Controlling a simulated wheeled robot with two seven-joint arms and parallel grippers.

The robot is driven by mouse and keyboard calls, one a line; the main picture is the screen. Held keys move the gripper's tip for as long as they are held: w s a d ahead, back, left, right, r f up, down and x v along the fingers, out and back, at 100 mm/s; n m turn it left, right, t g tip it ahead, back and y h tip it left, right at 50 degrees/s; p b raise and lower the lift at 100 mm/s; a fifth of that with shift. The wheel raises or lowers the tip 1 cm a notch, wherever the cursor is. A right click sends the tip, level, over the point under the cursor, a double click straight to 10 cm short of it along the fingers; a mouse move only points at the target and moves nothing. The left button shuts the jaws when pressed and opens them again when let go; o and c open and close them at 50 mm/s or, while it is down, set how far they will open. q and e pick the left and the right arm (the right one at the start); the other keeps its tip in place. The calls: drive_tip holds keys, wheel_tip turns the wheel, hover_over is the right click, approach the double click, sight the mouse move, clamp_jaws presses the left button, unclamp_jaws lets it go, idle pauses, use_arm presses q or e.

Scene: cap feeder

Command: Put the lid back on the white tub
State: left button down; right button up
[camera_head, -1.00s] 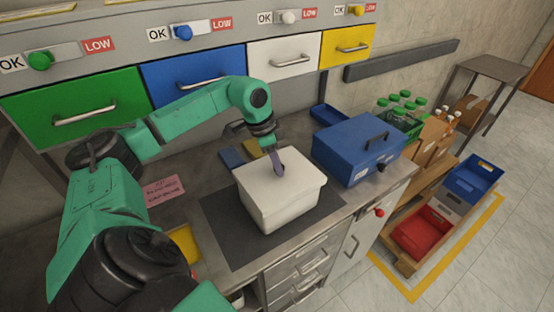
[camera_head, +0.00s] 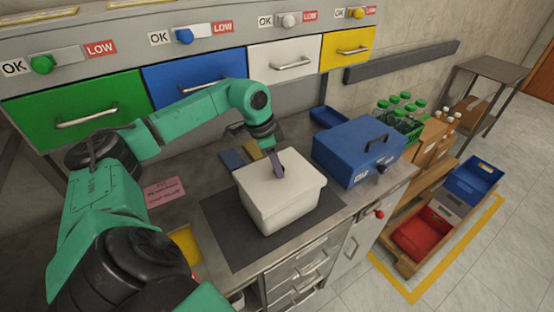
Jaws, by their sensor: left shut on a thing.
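The white tub (camera_head: 287,213) stands upright on a dark mat on the steel counter. The white lid (camera_head: 265,191) lies over the tub's top and appears to cover it; I cannot tell whether it is fully seated. My left gripper (camera_head: 277,168) points down at the lid's top, shut, with its fingers at the middle of the lid. What it grips there is too small to see clearly, but it is at the lid's handle area. My right gripper is not in view.
A blue box (camera_head: 357,151) with a dark handle stands right of the tub. The dark mat (camera_head: 222,228) is bare to the tub's left. A pink note (camera_head: 165,191) lies farther left. Blue and yellow pads lie behind the tub. Green, blue, white and yellow drawers line the back.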

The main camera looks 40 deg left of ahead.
use_arm(q)
drive_tip(key=shift+f+b, duration=0.45)
drive_tip(key=shift+f, duration=0.85)
idle(1.5)
drive_tip(key=shift+c, duration=2.2)
unclamp_jaws()
drive_tip(key=o, duration=0.4)
drive_tip(key=shift+o, duration=0.2)
wheel_tip(320, 180, up, 7)
drive_tip(key=p, duration=0.6)
drive_tip(key=shift+r, duration=0.1)
